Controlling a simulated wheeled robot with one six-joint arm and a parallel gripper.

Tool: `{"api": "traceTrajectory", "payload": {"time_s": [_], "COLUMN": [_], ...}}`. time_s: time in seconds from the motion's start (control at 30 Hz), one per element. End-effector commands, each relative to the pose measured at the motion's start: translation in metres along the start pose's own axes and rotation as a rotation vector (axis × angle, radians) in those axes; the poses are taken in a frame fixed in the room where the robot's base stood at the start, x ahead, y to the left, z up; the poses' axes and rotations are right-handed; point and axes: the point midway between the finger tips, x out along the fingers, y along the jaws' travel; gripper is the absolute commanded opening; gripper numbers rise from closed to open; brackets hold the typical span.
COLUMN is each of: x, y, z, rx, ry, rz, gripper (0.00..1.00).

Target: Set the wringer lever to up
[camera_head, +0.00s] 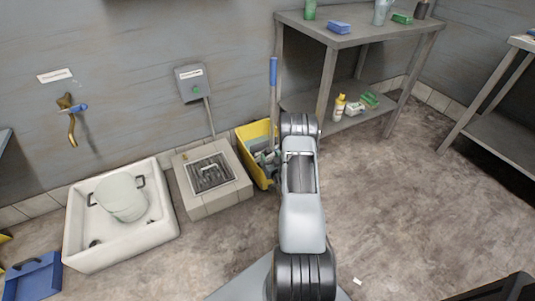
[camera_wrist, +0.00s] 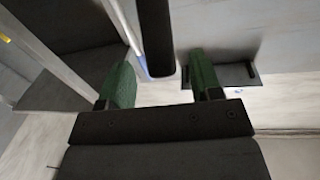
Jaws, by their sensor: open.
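The yellow mop bucket (camera_head: 257,140) with its wringer stands on the floor by the wall, partly hidden behind my arm. A grey rod with a blue grip (camera_head: 273,72), apparently the wringer lever, rises nearly upright from it. In the wrist view my gripper (camera_wrist: 160,82) is open, with green fingertips spread apart. A dark bar with a blue edge (camera_wrist: 155,40) shows in the gap between the fingertips, apparently the lever's grip; I cannot tell whether it touches either finger. In the head view my gripper is mostly hidden by my own arm.
A tiled floor basin with a grate (camera_head: 230,190) stands left of the bucket. A white sink (camera_head: 150,238) holds a pale bucket (camera_head: 121,198). A grey shelf table (camera_head: 375,38) with bottles and boxes stands close on the right. Floor at right is open.

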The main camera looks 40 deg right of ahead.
Motion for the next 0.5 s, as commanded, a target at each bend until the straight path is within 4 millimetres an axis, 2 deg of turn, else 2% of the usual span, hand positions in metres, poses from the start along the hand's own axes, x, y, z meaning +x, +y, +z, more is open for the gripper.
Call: {"api": "traceTrajectory", "payload": {"time_s": [0.2, 0.5], "x": [0.025, 0.034], "y": [0.0, 0.0], "z": [0.001, 0.0], "rx": [0.0, 0.0], "ry": [0.001, -0.001], "rz": [0.0, 0.0], "gripper": [0.59, 0.59]}}
